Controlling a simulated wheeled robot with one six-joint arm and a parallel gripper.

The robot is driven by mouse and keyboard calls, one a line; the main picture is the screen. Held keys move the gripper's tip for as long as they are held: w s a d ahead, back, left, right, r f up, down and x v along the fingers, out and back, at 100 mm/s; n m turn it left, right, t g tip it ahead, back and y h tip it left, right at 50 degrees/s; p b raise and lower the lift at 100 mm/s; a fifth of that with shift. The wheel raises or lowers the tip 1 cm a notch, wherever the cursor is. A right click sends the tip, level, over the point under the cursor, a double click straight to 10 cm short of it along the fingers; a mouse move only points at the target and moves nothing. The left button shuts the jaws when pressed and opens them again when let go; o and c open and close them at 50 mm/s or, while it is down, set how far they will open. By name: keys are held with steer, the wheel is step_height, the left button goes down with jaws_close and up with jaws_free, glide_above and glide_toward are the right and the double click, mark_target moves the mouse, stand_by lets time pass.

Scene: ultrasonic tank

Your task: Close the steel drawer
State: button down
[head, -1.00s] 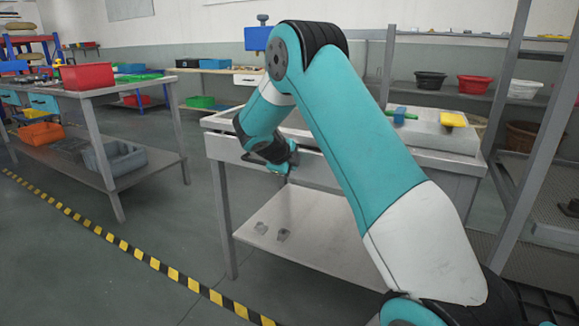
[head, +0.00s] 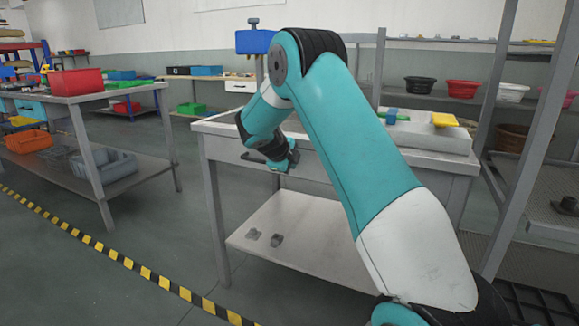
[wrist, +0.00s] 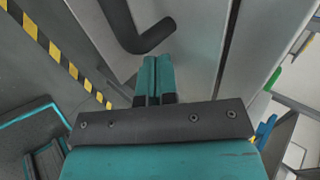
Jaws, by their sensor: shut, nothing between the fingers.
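The steel drawer (head: 227,151) is a pale grey front under the top of a steel workbench. A dark bar handle (head: 252,158) sits on it, partly hidden by my arm. My gripper (head: 289,168) is at the bench front, right of the handle. In the wrist view my gripper's teal fingers (wrist: 156,66) are together with nothing between them, just below the end of the dark handle (wrist: 142,36). The drawer front (wrist: 100,32) lies beyond them. I cannot tell whether the fingers touch it or how far the drawer stands out.
The workbench top (head: 222,125) carries a yellow object (head: 444,120) at right. Its lower shelf (head: 310,225) holds two small grey pieces. A shelving rack stands close on the right. A table with bins is at left, and the floor with striped tape (head: 150,276) between is clear.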

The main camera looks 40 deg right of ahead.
steer(key=a+f+v, duration=0.1)
steer(key=v, duration=1.1)
steer(key=shift+a+f+p, duration=0.35)
steer(key=shift+f, duration=0.05)
steer(key=shift+s+a, duration=0.1)
steer(key=shift+s, duration=0.05)
